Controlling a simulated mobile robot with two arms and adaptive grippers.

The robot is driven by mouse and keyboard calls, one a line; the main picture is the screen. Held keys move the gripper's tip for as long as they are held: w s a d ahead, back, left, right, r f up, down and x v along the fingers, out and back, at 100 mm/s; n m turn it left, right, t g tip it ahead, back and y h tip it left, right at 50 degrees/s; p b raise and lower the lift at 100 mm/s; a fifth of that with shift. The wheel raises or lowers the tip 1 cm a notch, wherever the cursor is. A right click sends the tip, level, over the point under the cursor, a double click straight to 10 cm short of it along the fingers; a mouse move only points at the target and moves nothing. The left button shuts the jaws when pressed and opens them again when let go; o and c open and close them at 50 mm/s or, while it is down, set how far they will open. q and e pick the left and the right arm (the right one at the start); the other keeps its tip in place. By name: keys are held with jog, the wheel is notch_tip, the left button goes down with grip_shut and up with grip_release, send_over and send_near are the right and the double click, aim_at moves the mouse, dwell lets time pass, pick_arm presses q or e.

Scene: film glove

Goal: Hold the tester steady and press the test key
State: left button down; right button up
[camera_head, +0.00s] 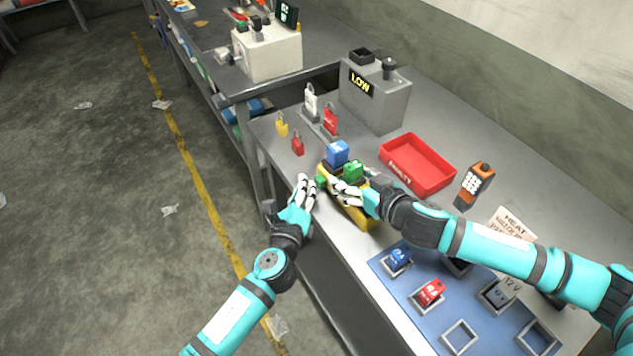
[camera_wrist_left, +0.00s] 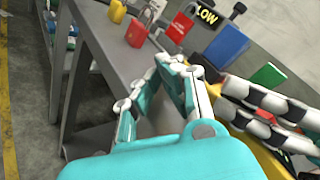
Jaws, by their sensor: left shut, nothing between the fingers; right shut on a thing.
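The yellow tester (camera_head: 359,214) stands near the bench's front edge, with a blue block (camera_head: 338,152) and a green block (camera_head: 353,171) on top. A small green part (camera_head: 321,182), perhaps the test key, shows at its left side. My right gripper (camera_head: 341,188) is shut on the tester and hides part of it. My left gripper (camera_head: 304,188) is shut and empty, just left of the tester and apart from it. In the left wrist view, its fingers (camera_wrist_left: 158,88) are in front; the blue block (camera_wrist_left: 226,47) and green block (camera_wrist_left: 268,75) are beyond, and my right gripper (camera_wrist_left: 262,112) is at right.
Padlocks, red (camera_head: 298,146) and yellow (camera_head: 282,125), lie behind. A grey box marked LOW (camera_head: 392,102), a red tray (camera_head: 425,170) and an orange handset (camera_head: 474,184) stand farther back. A blue panel (camera_head: 402,285) with block sockets lies in front right. Left of the bench is open floor.

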pick_arm(q)
jog(key=shift+s+a, duration=0.2)
jog(key=shift+a, duration=0.2)
jog(key=shift+s+a, duration=0.4)
jog(key=shift+a, duration=0.35)
jog(key=shift+s+a, duration=0.45)
jog(key=shift+a, duration=0.25)
jog(key=shift+s+a, duration=0.4)
jog(key=shift+a, duration=0.35)
pick_arm(e)
jog(key=o, duration=1.7)
jog(key=shift+o, duration=0.2)
